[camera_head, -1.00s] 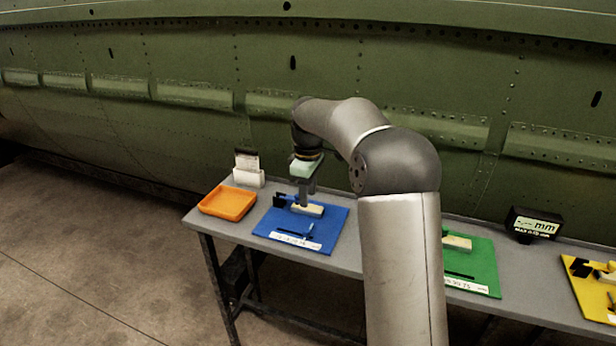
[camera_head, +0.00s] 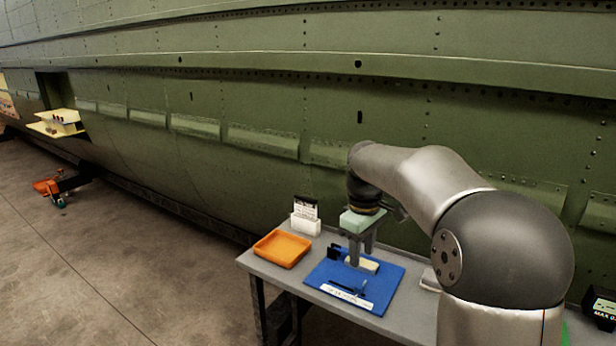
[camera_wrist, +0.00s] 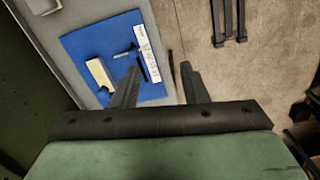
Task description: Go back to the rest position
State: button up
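My gripper (camera_head: 361,250) hangs from my arm over the blue mat (camera_head: 322,283) on the bench, fingers pointing down. In the wrist view my gripper (camera_wrist: 160,68) has its two fingers apart with nothing between them. A pale yellow block (camera_wrist: 99,80) and a small blue tool (camera_wrist: 124,54) lie on the blue mat (camera_wrist: 80,44), to the left of the fingers. The gap between the fingers shows the mat's edge and the floor. In the head view the fingers partly cover the block (camera_head: 369,266).
An orange tray (camera_head: 282,249) and a white card holder (camera_head: 306,222) stand at the bench's left end. A black display (camera_head: 601,309) is at the far right. The green fuselage (camera_head: 270,105) rises behind. A yellow stand (camera_head: 57,122) is far left; the left floor (camera_head: 130,255) is mostly clear.

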jog(key=s+a+f+m, duration=0.1)
jog(key=s+f+m, duration=0.1)
jog(key=s, duration=0.7)
jog(key=s+f+m, duration=0.3)
jog(key=s+f, duration=0.1)
jog(key=s, duration=0.6)
jog(key=s+a+f+m, duration=0.1)
jog(key=s+f+m, duration=0.2)
jog(key=s, duration=0.7)
jog(key=shift+a+f+y, duration=0.3)
jog(key=shift+a+f, duration=0.05)
